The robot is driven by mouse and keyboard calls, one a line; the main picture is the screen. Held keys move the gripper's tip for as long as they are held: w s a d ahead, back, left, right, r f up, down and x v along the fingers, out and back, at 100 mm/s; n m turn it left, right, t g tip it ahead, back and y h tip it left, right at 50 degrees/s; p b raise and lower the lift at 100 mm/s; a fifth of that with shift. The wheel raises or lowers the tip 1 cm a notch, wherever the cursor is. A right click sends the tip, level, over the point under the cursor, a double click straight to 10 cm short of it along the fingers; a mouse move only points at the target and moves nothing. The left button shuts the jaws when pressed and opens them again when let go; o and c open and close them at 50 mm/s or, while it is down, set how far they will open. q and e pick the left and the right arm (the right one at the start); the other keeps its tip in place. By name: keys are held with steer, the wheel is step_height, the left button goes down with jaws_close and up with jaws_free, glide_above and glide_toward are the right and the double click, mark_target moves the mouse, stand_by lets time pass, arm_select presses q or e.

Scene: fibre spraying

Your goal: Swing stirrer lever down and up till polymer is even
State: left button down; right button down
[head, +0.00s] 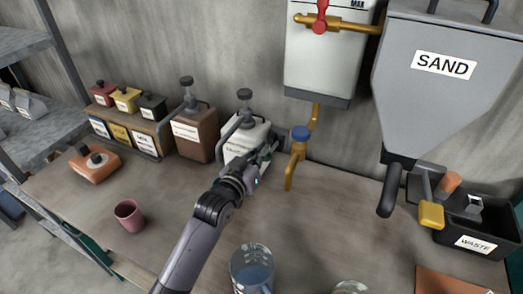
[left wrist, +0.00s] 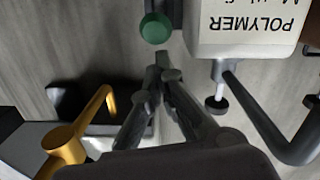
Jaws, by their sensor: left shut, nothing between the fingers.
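The polymer container (head: 243,150) is a white jug standing upright on the bench against the wall. My left gripper (head: 270,148) is in front of the container's right side. The polymer inside cannot be seen. My right gripper is not in view.
A brown container (head: 195,137) stands to the left. A brass tap (head: 293,165) hangs to the right, below a white tank (head: 325,55). A beaker of bluish liquid (head: 252,268) and a pink cup (head: 129,215) stand nearer. The sand hopper (head: 440,85) and waste bin (head: 475,242) are farther right.

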arm_select(q)
step_height(320, 180, down, 7)
steer(key=s+t+b, duration=0.1)
steer(key=b, duration=0.4)
steer(key=shift+a+h, duration=0.25)
steer(key=shift+h, duration=0.05)
stand_by(0.6)
stand_by(1.4)
